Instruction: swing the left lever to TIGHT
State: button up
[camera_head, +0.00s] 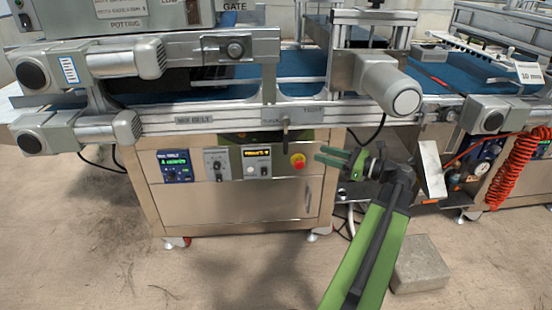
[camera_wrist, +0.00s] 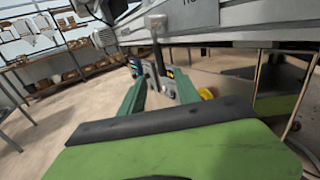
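A dark lever (camera_head: 285,132) hangs almost straight down from the front rail of the conveyor in the head view. A label plate sits around its top; the word on the right seems to read TIGHT, and the left word is hard to read. The lever also shows in the wrist view (camera_wrist: 157,38), above and beyond my fingers. My gripper (camera_head: 319,155) is to the right of the lever and a little lower, apart from it. In the wrist view its two green fingers (camera_wrist: 160,80) stand apart with nothing between them.
A steel cabinet (camera_head: 235,205) stands under the conveyor, with small control panels and a red stop button (camera_head: 298,161) close to my gripper. A motor (camera_head: 392,88) juts out above right. A grey block (camera_head: 419,264) lies on the floor. The floor in front is mostly clear.

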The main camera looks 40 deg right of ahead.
aim_at(286, 137)
jog(key=x, duration=1.7)
jog(key=shift+w+a, duration=0.1)
jog(key=shift+w, duration=0.15)
jog(key=shift+c, duration=0.3)
grip_shut()
jog(key=shift+a+p, duration=0.25)
jog(key=shift+p, duration=0.1)
